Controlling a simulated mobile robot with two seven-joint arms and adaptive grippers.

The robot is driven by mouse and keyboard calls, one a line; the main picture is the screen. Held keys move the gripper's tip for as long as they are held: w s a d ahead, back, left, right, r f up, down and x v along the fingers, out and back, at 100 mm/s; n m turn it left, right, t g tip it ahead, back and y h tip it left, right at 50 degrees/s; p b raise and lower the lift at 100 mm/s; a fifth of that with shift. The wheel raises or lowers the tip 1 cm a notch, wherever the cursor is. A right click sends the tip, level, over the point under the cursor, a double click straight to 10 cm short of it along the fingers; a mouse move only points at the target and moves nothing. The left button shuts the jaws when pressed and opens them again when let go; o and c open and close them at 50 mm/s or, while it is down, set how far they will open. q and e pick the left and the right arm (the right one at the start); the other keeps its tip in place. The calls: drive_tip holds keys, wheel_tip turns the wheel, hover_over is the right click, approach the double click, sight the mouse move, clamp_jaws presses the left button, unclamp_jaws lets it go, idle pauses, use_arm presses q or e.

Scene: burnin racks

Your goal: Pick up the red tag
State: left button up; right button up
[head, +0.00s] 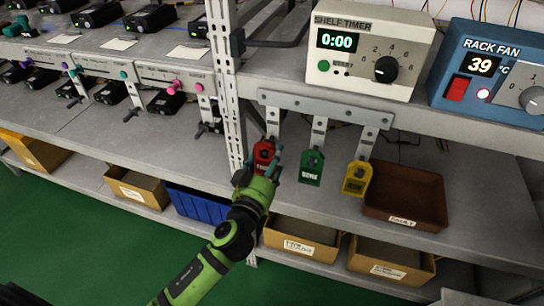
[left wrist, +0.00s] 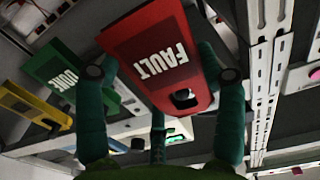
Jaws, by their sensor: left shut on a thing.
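The red tag (head: 263,155) hangs at the left end of a metal hook rail (head: 325,109) under the shelf edge. It also shows large in the left wrist view (left wrist: 150,45), with "FAULT" printed on it. My left gripper (head: 266,168) is shut on the red tag, its green fingers (left wrist: 160,85) on either side of it. I cannot tell whether the tag is still on its hook. A green tag (head: 311,167) marked "DONE" and a yellow tag (head: 356,178) hang to its right. My right gripper is not in view.
A brown tray (head: 440,218) sits on the shelf right of the yellow tag. A perforated upright post (head: 228,90) stands just left of the red tag. A shelf timer (head: 370,50) and rack fan box (head: 490,75) stand above. Cardboard bins (head: 300,240) and a blue bin (head: 200,208) are below.

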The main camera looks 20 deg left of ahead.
use_arm(q)
drive_tip(key=s+r+b, duration=0.1)
drive_tip(key=s+b, duration=0.2)
drive_tip(key=s, duration=1.2)
drive_tip(key=shift+s+a+r, duration=0.15)
drive_tip(key=shift+s+a, duration=0.15)
drive_tip(key=shift+s, duration=0.05)
drive_tip(key=s+p, duration=0.1)
drive_tip(key=s, duration=0.6)
drive_tip(key=shift+s+p, duration=0.25)
drive_tip(key=shift+p, duration=0.15)
drive_tip(key=shift+a, duration=0.15)
idle(0.7)
